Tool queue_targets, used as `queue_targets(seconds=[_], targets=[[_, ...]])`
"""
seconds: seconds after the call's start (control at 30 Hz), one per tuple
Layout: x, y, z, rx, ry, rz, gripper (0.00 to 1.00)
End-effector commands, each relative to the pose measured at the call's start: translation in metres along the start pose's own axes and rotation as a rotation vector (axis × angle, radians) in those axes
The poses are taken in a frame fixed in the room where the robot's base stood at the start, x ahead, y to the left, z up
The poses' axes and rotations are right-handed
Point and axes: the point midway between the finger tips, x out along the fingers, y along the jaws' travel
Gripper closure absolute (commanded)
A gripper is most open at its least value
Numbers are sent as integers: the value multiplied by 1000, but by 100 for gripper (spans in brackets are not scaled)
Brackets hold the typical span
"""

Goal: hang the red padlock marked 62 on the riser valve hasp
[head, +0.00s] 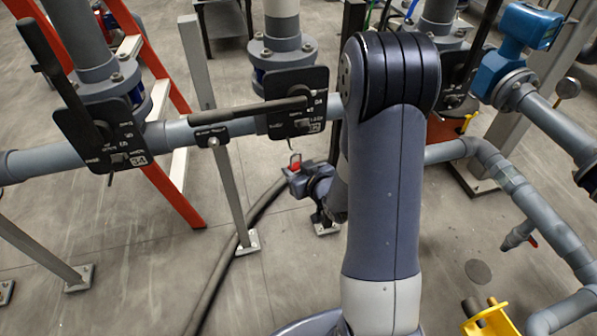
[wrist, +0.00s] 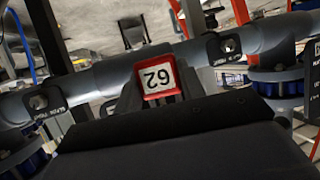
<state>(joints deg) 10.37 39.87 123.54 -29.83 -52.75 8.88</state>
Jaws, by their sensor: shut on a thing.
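The red padlock (head: 294,166) is held upright by my gripper (head: 298,174), with its shackle up, below the middle valve's black plate (head: 296,118). In the wrist view the padlock (wrist: 158,77) shows a white face with 62 upside down. My gripper (wrist: 157,95) is shut on its body. The padlock is apart from the plate in the head view. Black plates with holes show beyond it in the wrist view, one at the right (wrist: 226,46) and one at the left (wrist: 40,103). I cannot tell which one is the riser valve hasp.
A grey horizontal pipe (head: 180,133) runs behind the plates. Another black-handled valve (head: 100,135) stands at left, and a red ladder (head: 175,195) behind it. A grey post (head: 232,190) and a dark hose (head: 225,265) are left of my gripper. Blue-capped piping (head: 530,25) is at right.

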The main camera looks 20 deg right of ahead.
Motion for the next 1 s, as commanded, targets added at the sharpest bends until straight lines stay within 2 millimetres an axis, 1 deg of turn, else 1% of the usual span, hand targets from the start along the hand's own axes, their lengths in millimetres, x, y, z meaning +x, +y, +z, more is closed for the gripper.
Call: queue_targets(seconds=[0.8, 0.87, 1.0], targets=[[45, 13, -16, -1, 0, 0, 86], [50, 13, -11, -2, 1, 0, 86], [57, 15, -10, -1, 2, 0, 86]])
